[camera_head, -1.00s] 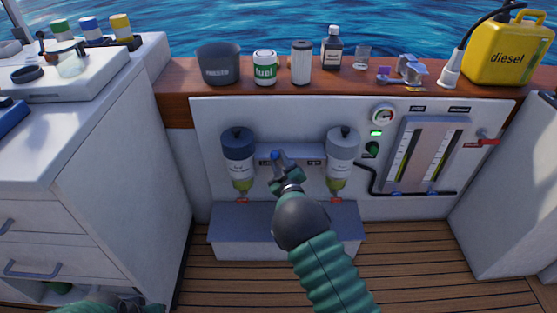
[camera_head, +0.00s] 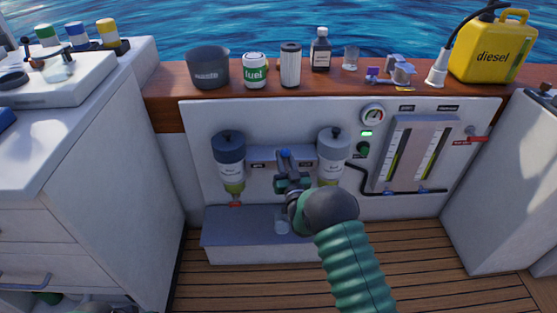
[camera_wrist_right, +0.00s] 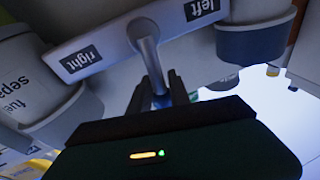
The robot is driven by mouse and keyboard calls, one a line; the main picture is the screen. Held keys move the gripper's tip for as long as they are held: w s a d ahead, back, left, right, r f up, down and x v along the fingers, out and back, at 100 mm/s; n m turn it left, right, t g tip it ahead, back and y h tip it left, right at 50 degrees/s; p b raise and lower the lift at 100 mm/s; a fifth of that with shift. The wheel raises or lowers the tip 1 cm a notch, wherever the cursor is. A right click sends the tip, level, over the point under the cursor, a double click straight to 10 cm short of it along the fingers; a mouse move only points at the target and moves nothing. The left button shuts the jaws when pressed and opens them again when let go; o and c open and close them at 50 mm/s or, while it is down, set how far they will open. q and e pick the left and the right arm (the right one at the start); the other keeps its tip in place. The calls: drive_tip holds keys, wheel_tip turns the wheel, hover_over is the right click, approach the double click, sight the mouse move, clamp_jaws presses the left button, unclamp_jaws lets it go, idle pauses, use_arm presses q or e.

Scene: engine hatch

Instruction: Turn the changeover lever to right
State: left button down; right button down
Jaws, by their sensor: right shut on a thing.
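The changeover lever (camera_wrist_right: 150,62) is a grey arm on a grey bracket between two filter bowls. In the right wrist view the bracket carries a "left" label (camera_wrist_right: 202,10) and a "right" label (camera_wrist_right: 80,58), both turned over. My right gripper (camera_wrist_right: 162,98) is shut on the lever's lower end, where some blue shows between the fingers. In the head view my right gripper (camera_head: 288,178) is in front of the bracket, with a blue tip (camera_head: 284,153) just above it. Only a sliver of what may be my left gripper (camera_head: 95,308) shows at the bottom edge.
A filter with a dark blue cap (camera_head: 229,150) is left of my right gripper; one with a grey cap (camera_head: 334,146) is close on its right, partly behind my arm. A grey step (camera_head: 235,230) lies below. Gauges (camera_head: 415,150) are farther right.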

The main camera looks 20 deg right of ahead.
drive_tip(key=shift+s+d+f+m+t+h+b, duration=0.15)
drive_tip(key=shift+d+m+h, duration=0.5)
drive_tip(key=shift+m, duration=0.75)
drive_tip(key=shift+s+d+f+m+t+h+b, duration=0.1)
drive_tip(key=shift+s+d+m+h+b, duration=0.2)
drive_tip(key=shift+d+m, duration=0.8)
drive_tip(key=shift+s+d+f+m+t+h+b, duration=0.15)
drive_tip(key=shift+d+m+h, duration=0.35)
drive_tip(key=shift+m, duration=1.2)
drive_tip(key=shift+w, duration=0.1)
drive_tip(key=c, duration=1.4)
unclamp_jaws()
drive_tip(key=shift+h, duration=0.25)
drive_tip(key=shift+o, duration=0.2)
drive_tip(key=shift+f, duration=0.1)
drive_tip(key=shift+a+f, duration=0.15)
drive_tip(key=shift+a, duration=0.05)
drive_tip(key=shift+a, duration=0.1)
